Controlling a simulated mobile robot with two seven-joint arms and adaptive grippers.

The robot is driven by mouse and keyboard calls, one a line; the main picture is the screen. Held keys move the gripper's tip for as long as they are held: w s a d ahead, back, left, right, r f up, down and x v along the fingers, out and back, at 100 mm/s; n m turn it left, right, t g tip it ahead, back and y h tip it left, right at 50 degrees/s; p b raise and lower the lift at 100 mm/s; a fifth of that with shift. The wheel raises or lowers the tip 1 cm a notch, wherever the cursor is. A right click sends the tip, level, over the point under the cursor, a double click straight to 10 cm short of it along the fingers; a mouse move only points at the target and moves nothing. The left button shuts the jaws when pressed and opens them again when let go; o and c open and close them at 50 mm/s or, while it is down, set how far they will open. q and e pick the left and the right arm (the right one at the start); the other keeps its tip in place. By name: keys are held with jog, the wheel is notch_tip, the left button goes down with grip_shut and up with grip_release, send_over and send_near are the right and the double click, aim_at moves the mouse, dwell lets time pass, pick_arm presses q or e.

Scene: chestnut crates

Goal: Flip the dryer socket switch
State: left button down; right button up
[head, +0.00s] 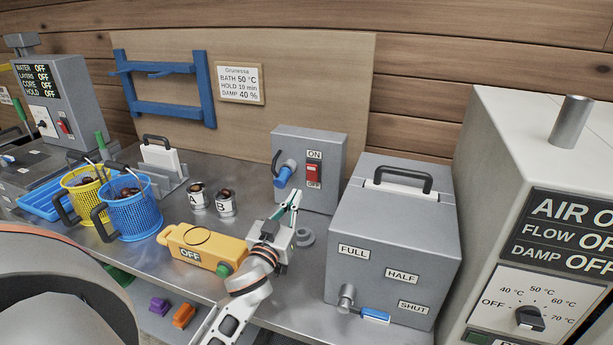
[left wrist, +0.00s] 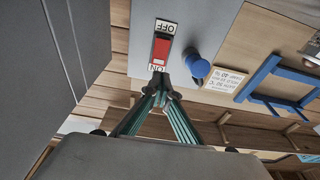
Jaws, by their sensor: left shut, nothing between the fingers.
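The grey socket box (head: 332,150) stands against the back board. Its red switch (head: 313,172) sits between an ON label above and an OFF label below. The switch also shows upside down in the left wrist view (left wrist: 162,49); which way it is tipped I cannot tell. A blue plug (head: 284,176) is beside it with a dark cable. My left gripper (head: 294,196) is shut and empty, its green fingers pointing up in front of the box, just left of the switch in the head view. In the wrist view the fingertips (left wrist: 162,84) overlap the ON label's edge; contact is unclear. My right gripper is not in view.
A grey lidded box (head: 390,235) with a black handle stands close on the right. The dryer panel (head: 575,225) reads AIR, FLOW and DAMP OFF. A yellow unit (head: 205,245), two cups, and blue (head: 132,215) and yellow (head: 82,185) baskets stand left.

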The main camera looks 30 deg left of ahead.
aim_at(310, 168)
pick_arm(q)
jog(key=x, duration=0.8)
jog(key=shift+w+a, duration=0.1)
jog(key=shift+w, duration=0.2)
jog(key=shift+w+a+r, duration=0.1)
jog(key=shift+w, duration=0.3)
jog(key=shift+w+a+r+p, duration=0.1)
jog(key=shift+w+r+p, duration=0.2)
jog(key=shift+r+p, duration=0.15)
jog(key=shift+f, duration=0.15)
